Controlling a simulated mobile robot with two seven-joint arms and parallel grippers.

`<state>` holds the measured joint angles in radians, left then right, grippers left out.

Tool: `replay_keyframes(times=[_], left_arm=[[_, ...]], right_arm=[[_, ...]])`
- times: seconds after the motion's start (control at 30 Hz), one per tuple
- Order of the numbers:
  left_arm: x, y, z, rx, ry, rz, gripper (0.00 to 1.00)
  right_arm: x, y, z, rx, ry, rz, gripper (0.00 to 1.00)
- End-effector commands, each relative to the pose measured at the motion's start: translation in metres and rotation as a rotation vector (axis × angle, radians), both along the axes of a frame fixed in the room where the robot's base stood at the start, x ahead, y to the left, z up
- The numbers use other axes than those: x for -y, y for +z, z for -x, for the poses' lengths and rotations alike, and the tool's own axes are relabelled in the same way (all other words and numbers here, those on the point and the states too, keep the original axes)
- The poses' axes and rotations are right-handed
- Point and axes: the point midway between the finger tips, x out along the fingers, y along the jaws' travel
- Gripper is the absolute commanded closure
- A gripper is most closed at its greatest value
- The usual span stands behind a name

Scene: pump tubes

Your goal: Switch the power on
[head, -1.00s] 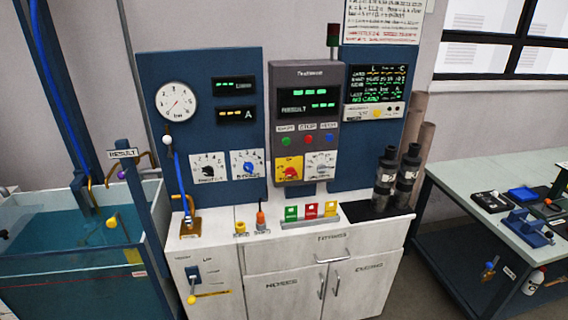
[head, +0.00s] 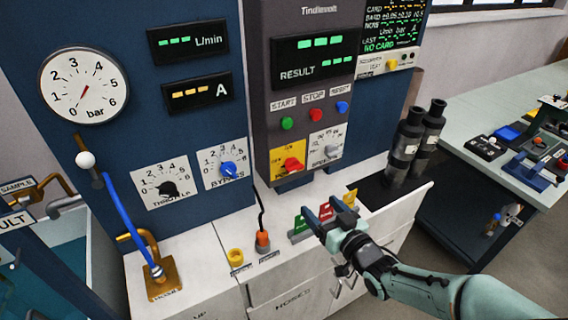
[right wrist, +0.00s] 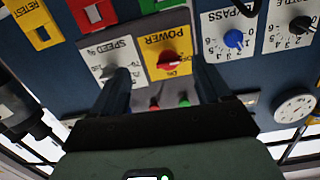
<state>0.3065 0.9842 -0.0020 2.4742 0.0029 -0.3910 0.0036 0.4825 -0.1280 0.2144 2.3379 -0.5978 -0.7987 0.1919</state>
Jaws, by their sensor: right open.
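The power switch is a red knob (head: 292,165) on a yellow plate, low on the grey control unit (head: 307,84). In the right wrist view the red knob (right wrist: 169,60) sits on its yellow POWER plate, pictured upside down, between my two fingers. My right gripper (head: 325,208) is open and empty. In the head view it is below and to the right of the knob, in front of the coloured card holders, and apart from the knob. The fingers (right wrist: 160,80) frame the plate in the right wrist view. My left gripper is not in view.
The grey SPEED knob (head: 332,152) is right beside the power plate. The blue bypass knob (head: 229,170) is to its left. Green, red and yellow cards (head: 326,211) stand on the counter below. An orange plug (head: 262,241) and two dark cylinders (head: 405,145) flank them.

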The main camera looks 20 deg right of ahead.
Motion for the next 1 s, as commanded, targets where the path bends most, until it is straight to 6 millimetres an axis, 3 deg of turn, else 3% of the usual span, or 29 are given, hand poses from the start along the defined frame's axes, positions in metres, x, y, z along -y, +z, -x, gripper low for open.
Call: replay_keyframes(times=[0.1,0.2,0.37,0.7,1.0], left_arm=[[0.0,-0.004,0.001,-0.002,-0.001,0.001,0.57],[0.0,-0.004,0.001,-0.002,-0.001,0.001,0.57],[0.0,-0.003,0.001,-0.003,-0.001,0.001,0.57],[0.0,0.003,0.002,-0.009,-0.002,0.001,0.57],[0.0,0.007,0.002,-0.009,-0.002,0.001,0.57]], right_arm=[[-0.002,0.03,0.005,0.079,0.014,0.047,0.23],[-0.004,0.039,0.002,0.099,0.021,0.058,0.23],[-0.007,0.039,-0.019,0.099,0.022,0.056,0.23],[-0.017,0.038,-0.09,0.097,0.022,0.053,0.23],[-0.022,0.038,-0.123,0.098,0.02,0.056,0.23]])
